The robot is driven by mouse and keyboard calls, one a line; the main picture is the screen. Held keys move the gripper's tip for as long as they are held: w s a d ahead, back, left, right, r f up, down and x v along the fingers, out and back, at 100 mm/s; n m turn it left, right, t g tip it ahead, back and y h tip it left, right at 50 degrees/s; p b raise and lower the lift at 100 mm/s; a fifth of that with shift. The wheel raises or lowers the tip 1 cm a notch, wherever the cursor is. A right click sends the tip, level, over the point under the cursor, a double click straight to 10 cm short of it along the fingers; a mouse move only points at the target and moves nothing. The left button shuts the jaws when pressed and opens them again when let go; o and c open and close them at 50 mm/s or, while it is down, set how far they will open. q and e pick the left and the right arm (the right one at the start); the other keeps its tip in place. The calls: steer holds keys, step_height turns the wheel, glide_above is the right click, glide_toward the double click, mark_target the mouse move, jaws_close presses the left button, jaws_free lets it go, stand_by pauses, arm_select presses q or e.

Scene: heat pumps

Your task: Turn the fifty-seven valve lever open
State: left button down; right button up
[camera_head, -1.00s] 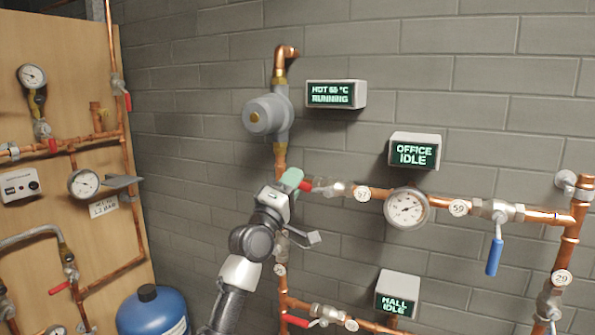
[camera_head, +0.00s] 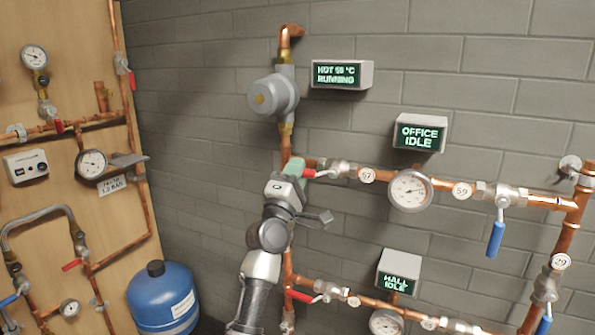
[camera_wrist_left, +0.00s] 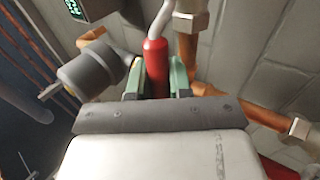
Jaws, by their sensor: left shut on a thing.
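The valve tagged 57 (camera_head: 337,168) sits at the left end of the upper horizontal copper pipe, with its round tag (camera_head: 367,174) just to the right. Its red lever (camera_head: 309,173) reaches left from the valve body, and mostly its end near my gripper shows. My left gripper (camera_head: 298,168) comes up from below and is shut on this lever. In the left wrist view, the red lever grip (camera_wrist_left: 155,62) stands between the green finger pads of my left gripper (camera_wrist_left: 157,78). A bent metal stem joins it to the valve. My right gripper is not in view.
A grey pump (camera_head: 273,95) sits on the vertical pipe above my gripper. A gauge (camera_head: 410,190) and a blue-handled valve (camera_head: 496,238) tagged 59 are to the right. Another red lever (camera_head: 300,296) is below, close to my arm. A blue tank (camera_head: 162,298) stands lower left.

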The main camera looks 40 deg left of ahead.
arm_select(q)
steer(key=shift+f, duration=0.2)
steer(key=c, duration=1)
jaws_free()
steer(key=shift+r, duration=0.1)
steer(key=shift+c, duration=0.2)
steer(key=b+v, duration=0.4)
steer(key=v, duration=0.7)
steer(key=shift+w, duration=0.1)
